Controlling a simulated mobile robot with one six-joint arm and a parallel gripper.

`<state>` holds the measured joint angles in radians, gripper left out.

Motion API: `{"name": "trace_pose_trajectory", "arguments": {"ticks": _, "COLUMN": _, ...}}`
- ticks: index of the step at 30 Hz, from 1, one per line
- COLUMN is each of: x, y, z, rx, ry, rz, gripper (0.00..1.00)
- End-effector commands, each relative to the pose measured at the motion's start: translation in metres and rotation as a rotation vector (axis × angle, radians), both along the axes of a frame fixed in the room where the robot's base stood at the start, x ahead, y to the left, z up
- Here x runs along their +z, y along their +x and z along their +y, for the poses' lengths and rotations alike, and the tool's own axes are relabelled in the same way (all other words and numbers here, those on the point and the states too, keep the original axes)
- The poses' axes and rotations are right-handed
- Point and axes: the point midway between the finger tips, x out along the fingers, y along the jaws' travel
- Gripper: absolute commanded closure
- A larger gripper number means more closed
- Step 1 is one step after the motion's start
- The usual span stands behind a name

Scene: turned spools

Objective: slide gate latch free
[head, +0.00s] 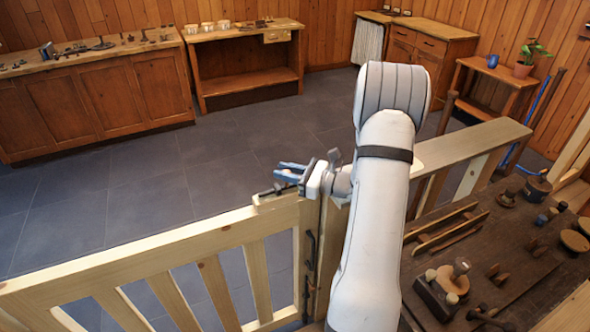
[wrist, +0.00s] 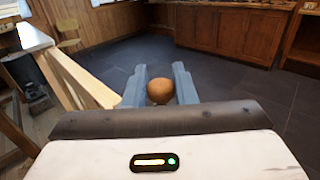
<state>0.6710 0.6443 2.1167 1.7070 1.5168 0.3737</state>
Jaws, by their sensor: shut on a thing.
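A pale wooden gate (head: 150,252) with upright slats runs across the lower left in the head view. Its end stands by a post with dark metal fittings (head: 309,262). A dark latch piece (head: 272,193) lies on top of the gate's end, by the post. My gripper (head: 288,172) is at this end of the gate, its blue fingers pointing left. In the wrist view, my gripper (wrist: 160,88) is shut on a round brown wooden knob (wrist: 159,93), which sits between the two fingers. The knob is hidden in the head view, and the latch bar is mostly hidden.
A pale rail (head: 473,147) continues right of the post. A dark workbench (head: 480,270) with turned wooden pieces and tools stands at the lower right. Wooden cabinets (head: 95,105) and a bench (head: 245,85) line the far walls. The grey tiled floor (head: 150,185) beyond the gate is clear.

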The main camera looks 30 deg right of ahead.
Motion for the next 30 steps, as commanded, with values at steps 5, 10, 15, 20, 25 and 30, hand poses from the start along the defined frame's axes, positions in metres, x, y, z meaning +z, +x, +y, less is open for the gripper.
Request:
{"name": "trace_pose_trajectory", "arguments": {"ticks": 5, "x": -0.001, "y": -0.002, "z": 0.003, "rx": 0.009, "ry": 0.004, "rz": 0.003, "gripper": 0.72}}
{"name": "trace_pose_trajectory", "arguments": {"ticks": 10, "x": -0.001, "y": -0.002, "z": 0.000, "rx": 0.003, "ry": 0.004, "rz": 0.003, "gripper": 0.58}}
{"name": "trace_pose_trajectory", "arguments": {"ticks": 15, "x": -0.001, "y": -0.003, "z": -0.003, "rx": -0.003, "ry": 0.003, "rz": 0.003, "gripper": 0.56}}
{"name": "trace_pose_trajectory", "arguments": {"ticks": 20, "x": -0.001, "y": -0.006, "z": -0.008, "rx": -0.007, "ry": 0.003, "rz": 0.003, "gripper": 0.56}}
{"name": "trace_pose_trajectory", "arguments": {"ticks": 25, "x": -0.003, "y": -0.025, "z": -0.026, "rx": -0.010, "ry": 0.003, "rz": 0.003, "gripper": 0.56}}
{"name": "trace_pose_trajectory", "arguments": {"ticks": 30, "x": -0.003, "y": -0.046, "z": -0.045, "rx": -0.008, "ry": 0.002, "rz": 0.003, "gripper": 0.56}}
